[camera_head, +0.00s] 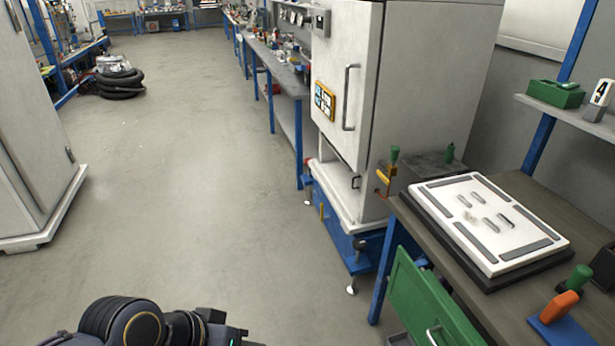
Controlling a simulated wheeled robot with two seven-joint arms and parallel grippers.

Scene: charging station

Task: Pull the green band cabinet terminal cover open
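A tall white cabinet (345,80) stands right of centre with its door shut. The door has a vertical metal handle (350,97) and a yellow-framed panel (325,101). Below the door is a lower section with a small dark handle (356,183). I cannot make out a green band on this cabinet or on the grey-white cabinet (30,150) at the left edge. Part of my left arm shows at the bottom edge, far from the cabinets; its dark end (232,335) is cut off, so its fingers cannot be read. My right gripper is out of view.
A workbench (400,225) at the right carries a white plate (490,222) and an orange-handled clamp (558,306). A green drawer (415,292) hangs under it. The middle floor is clear.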

